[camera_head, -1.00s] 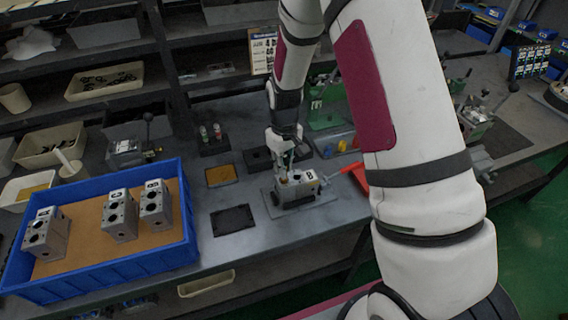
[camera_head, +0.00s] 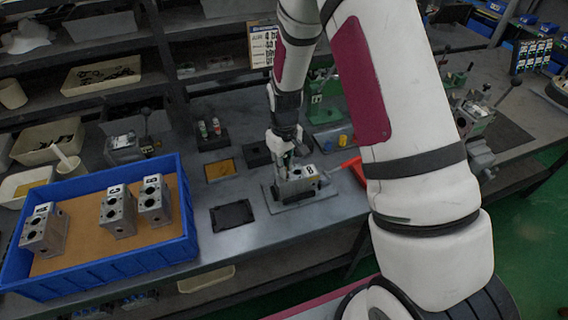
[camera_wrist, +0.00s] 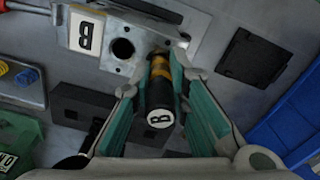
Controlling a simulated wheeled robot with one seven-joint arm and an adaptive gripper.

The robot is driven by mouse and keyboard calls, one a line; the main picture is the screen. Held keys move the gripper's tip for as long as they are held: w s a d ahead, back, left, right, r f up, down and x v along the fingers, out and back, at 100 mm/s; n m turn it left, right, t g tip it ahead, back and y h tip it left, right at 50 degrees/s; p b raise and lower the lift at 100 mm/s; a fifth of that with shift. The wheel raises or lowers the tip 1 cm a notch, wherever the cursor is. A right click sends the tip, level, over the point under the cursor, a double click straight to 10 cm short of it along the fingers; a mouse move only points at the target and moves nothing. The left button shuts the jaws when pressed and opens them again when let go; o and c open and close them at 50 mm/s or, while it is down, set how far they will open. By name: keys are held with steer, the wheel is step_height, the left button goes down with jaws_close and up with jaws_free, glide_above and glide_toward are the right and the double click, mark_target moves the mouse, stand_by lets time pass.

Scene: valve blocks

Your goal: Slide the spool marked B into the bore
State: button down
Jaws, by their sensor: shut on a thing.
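My gripper (camera_wrist: 160,112) is shut on the spool marked B (camera_wrist: 160,92), a dark cylinder with a brass-coloured band and a white B label on its near end. The valve block marked B (camera_wrist: 100,38) lies beyond it in the wrist view, with a dark round bore (camera_wrist: 122,48) in its face. The spool is beside that open hole; whether its far end touches or enters the block is hidden. In the head view the block (camera_head: 298,182) sits on a grey plate, with my gripper (camera_head: 284,166) right at it and the spool mostly hidden.
A blue crate (camera_head: 112,264) at the left holds three more valve blocks. A black pad (camera_head: 232,215) and a tray with an orange-yellow surface (camera_head: 221,169) lie left of the block. A red piece (camera_head: 356,168) lies to its right.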

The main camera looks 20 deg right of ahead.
steer(key=shift+f, duration=0.7)
steer(key=c, duration=1.5)
jaws_free()
steer(key=shift+o, duration=0.2)
step_height(320, 180, up, 12)
steer(key=shift+f, duration=0.1)
